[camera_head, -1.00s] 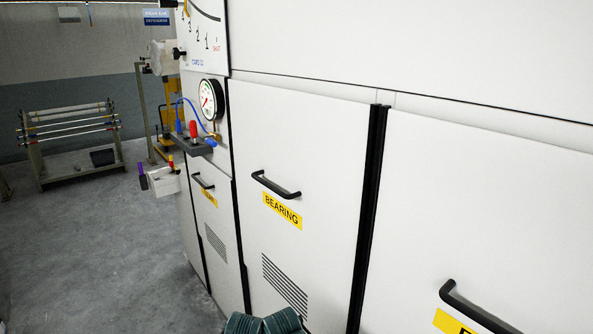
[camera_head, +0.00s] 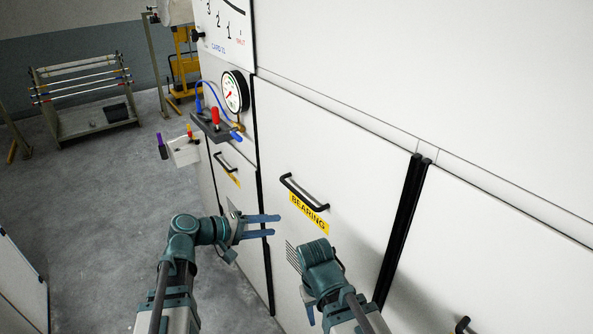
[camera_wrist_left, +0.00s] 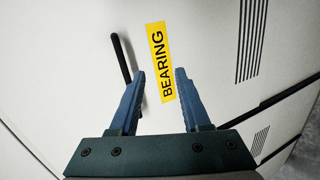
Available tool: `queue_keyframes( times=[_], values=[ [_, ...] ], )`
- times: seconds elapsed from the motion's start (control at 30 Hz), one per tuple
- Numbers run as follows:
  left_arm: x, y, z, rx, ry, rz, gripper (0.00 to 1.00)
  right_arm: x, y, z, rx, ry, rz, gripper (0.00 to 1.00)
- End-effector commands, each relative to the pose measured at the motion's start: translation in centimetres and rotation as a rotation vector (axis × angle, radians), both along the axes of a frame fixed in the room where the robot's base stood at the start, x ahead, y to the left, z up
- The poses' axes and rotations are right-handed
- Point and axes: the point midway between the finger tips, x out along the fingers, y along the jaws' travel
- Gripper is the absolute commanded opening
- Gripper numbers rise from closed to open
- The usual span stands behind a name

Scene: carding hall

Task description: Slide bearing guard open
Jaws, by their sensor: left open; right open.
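The bearing guard (camera_head: 335,150) is a white panel with a black bar handle (camera_head: 303,193) and a yellow BEARING label (camera_head: 309,214) below it. A gap shows no clear opening at its edges. My left gripper (camera_head: 275,225) is open and empty, its blue fingers pointing right, left of and below the handle. In the left wrist view, the handle (camera_wrist_left: 121,60) is just beyond the left finger and the label (camera_wrist_left: 161,62) lies ahead between the fingers. My right gripper (camera_head: 309,304) is low in front of the guard, partly hidden by its own wrist.
A pressure gauge (camera_head: 235,92) and a dark bracket with a red-handled valve (camera_head: 215,119) stick out left of the guard. Another panel (camera_head: 490,220) with a handle is at right. A rack (camera_head: 85,95) stands at far left. Grey floor is open at left.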

Motion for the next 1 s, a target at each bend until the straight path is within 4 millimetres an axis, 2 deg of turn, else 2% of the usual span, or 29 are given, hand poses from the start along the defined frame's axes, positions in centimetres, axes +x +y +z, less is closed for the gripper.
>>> queue_keyframes(
  times=[0.03, 0.13, 0.23, 0.43, 0.57, 1.0],
  values=[
    [0.9, 1.2, 2.6, -0.052, -0.014, 0.041, 0.47, 0.0, 0.0, 1.5, 0.0, 0.0, -0.001, 0.5],
    [1.8, 2.7, 4.8, -0.125, -0.034, 0.089, 0.47, 0.0, 0.0, 2.2, 0.0, 0.0, -0.001, 0.5],
    [2.2, 3.4, 5.7, -0.16, -0.044, 0.113, 0.47, 0.0, 0.0, 2.4, 0.0, 0.0, -0.002, 0.5],
    [2.5, 3.1, 5.6, -0.169, -0.046, 0.115, 0.47, 0.0, 0.0, 2.1, 0.0, 0.0, -0.002, 0.5],
    [3.4, 1.9, 5.2, -0.167, -0.045, 0.113, 0.47, 0.0, 0.0, 1.7, 0.0, 0.0, -0.001, 0.5],
    [8.4, -4.9, 3.4, -0.166, -0.045, 0.111, 0.47, 0.0, 0.0, 0.0, -0.001, 0.0, 0.002, 0.5]
  ],
)
